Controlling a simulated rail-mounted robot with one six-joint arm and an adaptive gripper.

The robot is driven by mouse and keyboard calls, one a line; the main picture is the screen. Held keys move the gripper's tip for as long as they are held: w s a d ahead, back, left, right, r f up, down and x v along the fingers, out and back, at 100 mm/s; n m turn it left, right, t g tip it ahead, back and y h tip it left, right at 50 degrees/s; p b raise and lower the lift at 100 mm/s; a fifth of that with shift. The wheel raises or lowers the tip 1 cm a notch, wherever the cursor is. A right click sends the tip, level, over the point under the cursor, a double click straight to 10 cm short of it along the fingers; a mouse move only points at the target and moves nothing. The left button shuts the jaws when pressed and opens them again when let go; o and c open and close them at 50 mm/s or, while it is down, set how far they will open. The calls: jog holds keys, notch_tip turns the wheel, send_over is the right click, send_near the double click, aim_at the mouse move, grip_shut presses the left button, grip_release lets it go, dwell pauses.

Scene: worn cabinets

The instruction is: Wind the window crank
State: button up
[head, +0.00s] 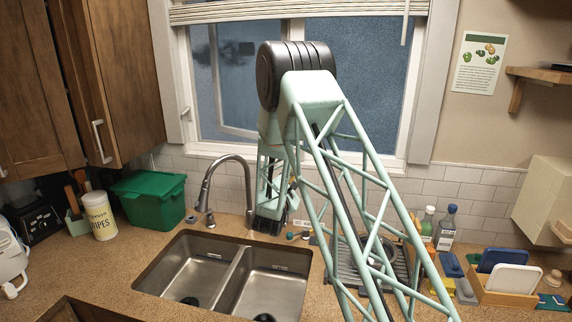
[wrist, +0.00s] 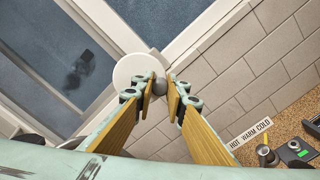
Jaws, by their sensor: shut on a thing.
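The window (head: 230,75) is above the sink, and its left sash looks swung outward. The window crank shows in the wrist view as a round white disc (wrist: 131,68) at the sill with a small grey knob (wrist: 158,86). My gripper (wrist: 166,84) is shut on the grey knob, with its yellow-sided fingers on either side of it. The fingertips cover part of the knob. In the head view my arm hides the crank, and my gripper points down in front of the tiles behind the sink.
A tall faucet (head: 248,182) stands just left of my gripper, over the double sink (head: 190,268). A green bin (head: 150,200) is at left. Bottles (head: 445,228) and a dish rack (head: 350,270) are at right.

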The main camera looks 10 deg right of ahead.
jog(key=shift+s+d+r+n+p, duration=0.1)
jog(key=shift+n+p, duration=0.1)
jog(key=shift+n, duration=0.3)
jog(key=shift+w+d+r+n+p, duration=0.15)
jog(key=shift+n+p, duration=0.1)
jog(key=shift+n, duration=0.25)
jog(key=shift+s+r+n+p, duration=0.1)
jog(key=shift+s+n+p, duration=0.1)
jog(key=shift+n, duration=0.3)
jog(key=o, duration=0.9)
jog(key=shift+o, duration=0.2)
jog(key=shift+b+v, duration=0.65)
jog(key=shift+v, duration=1.8)
jog(key=shift+b, duration=0.45)
